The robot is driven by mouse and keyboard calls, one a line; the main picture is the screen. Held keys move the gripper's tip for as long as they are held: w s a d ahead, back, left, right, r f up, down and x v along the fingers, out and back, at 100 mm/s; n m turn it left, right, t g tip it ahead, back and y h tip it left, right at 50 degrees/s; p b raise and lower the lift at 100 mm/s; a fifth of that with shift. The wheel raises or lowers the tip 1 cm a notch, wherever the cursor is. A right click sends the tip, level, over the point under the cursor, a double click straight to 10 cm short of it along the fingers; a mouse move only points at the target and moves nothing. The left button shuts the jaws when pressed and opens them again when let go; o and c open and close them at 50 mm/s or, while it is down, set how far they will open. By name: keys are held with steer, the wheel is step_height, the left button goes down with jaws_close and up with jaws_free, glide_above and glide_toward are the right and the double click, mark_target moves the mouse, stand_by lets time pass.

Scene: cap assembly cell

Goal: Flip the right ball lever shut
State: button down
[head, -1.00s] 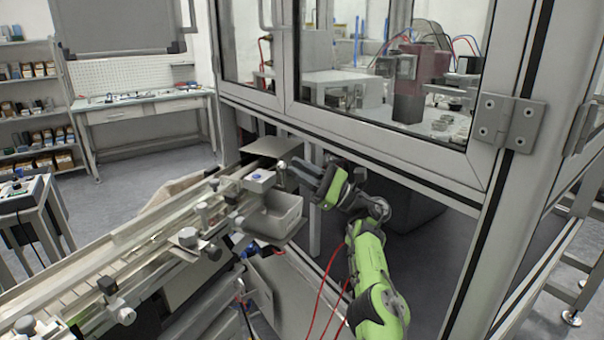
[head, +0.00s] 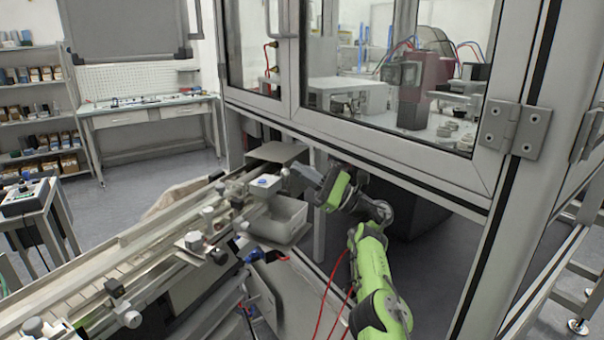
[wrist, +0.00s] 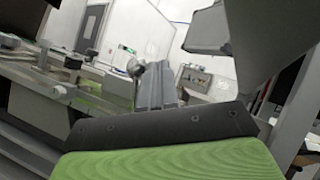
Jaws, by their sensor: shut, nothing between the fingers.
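My gripper (head: 293,172) is at the far right end of the conveyor rail, its grey fingers pointing left. In the wrist view my gripper's fingers (wrist: 156,84) are together with nothing between them. A round grey ball knob (wrist: 135,67), which looks like the lever's ball, shows just left of the fingertips. Whether they touch it I cannot tell. In the head view the ball is not clearly distinguishable at the fingertips, and the lever's arm and exact angle cannot be made out.
A white block with a blue spot (head: 264,182) sits on the rail end, beside a grey open bin (head: 280,222). The glass-fronted cabinet (head: 400,160) stands close behind and right of my arm. Several clamp knobs (head: 193,240) line the conveyor.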

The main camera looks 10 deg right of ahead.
steer(key=b+v, duration=0.1)
steer(key=v, duration=1.1)
steer(key=shift+b, duration=0.35)
